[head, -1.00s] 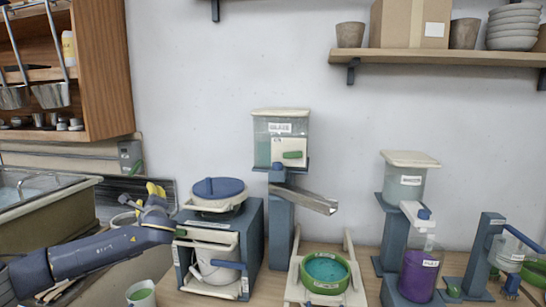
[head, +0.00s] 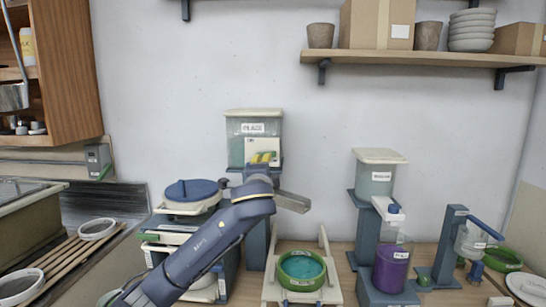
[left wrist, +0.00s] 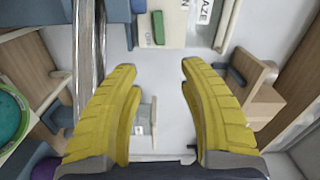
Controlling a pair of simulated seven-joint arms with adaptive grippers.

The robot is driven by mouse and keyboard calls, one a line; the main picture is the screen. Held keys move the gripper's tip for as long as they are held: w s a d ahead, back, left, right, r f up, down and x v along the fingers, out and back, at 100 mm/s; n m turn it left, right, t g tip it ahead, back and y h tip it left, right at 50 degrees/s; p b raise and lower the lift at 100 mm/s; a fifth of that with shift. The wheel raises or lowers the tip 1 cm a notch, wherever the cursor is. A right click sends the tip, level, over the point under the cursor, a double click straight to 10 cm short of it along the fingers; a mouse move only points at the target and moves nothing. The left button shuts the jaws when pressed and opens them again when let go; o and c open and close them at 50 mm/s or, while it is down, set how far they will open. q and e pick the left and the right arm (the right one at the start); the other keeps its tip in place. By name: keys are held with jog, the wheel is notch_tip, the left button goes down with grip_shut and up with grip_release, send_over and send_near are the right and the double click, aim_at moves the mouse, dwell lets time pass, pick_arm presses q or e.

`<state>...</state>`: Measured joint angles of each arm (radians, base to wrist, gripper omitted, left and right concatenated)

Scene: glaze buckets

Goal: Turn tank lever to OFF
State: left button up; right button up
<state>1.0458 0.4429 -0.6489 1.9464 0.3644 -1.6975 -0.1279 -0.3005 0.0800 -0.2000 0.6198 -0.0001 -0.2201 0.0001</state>
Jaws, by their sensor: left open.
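The glaze tank (head: 236,148) is a clear box with a cream lid and a GLAZE label, standing on a blue post. Its green lever shows in the left wrist view (left wrist: 158,28), on a white plate (left wrist: 180,22) on the tank's front. In the head view my left gripper (head: 262,157) is in front of this plate and hides the lever. In the left wrist view the yellow fingers of my left gripper (left wrist: 157,75) are open and empty. The lever lies beyond the fingertips, apart from them. My right gripper is not in view.
A metal chute (head: 293,202) runs from the tank above a green bowl (head: 301,267) and lies close to my left gripper. A blue-lidded bucket (head: 191,190) stands to the left. A second tank (head: 375,180) with a purple container (head: 390,267) stands to the right.

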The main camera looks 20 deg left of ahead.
pick_arm(q)
jog(key=w+a, duration=0.3)
jog(key=w, duration=1.3)
jog(key=shift+w+a, duration=0.2)
jog(key=shift+w, duration=0.2)
jog(key=shift+c, duration=0.2)
grip_shut()
